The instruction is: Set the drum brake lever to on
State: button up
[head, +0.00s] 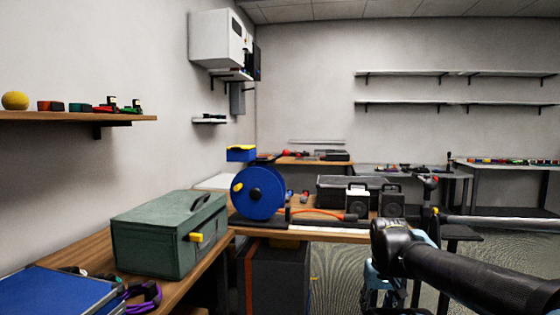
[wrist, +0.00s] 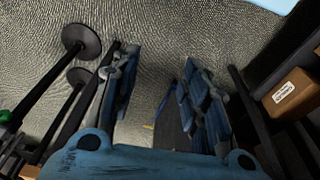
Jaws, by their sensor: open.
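A blue cable drum (head: 265,192) stands upright on the wooden bench, left of centre in the head view. A small yellow part (head: 237,187) shows at its left side.
A green case (head: 165,240) with a yellow latch sits on the left bench, beside a purple cable coil (head: 146,296). Black boxes (head: 358,200) stand right of the drum. A cardboard-coloured box (wrist: 292,93) is at the wrist view's right; round-footed posts (wrist: 82,40) are at its left.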

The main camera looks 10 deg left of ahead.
dwell(0.4)
jog(key=t+y, duration=1)
jog(key=y, duration=0.4)
send_near(283, 155)
jog(key=x, duration=1.1)
jog(key=shift+w+d+f, duration=0.1)
jog(key=shift+w+d, duration=0.1)
jog(key=shift+d, duration=0.05)
jog(key=shift+c, duration=0.2)
grip_shut()
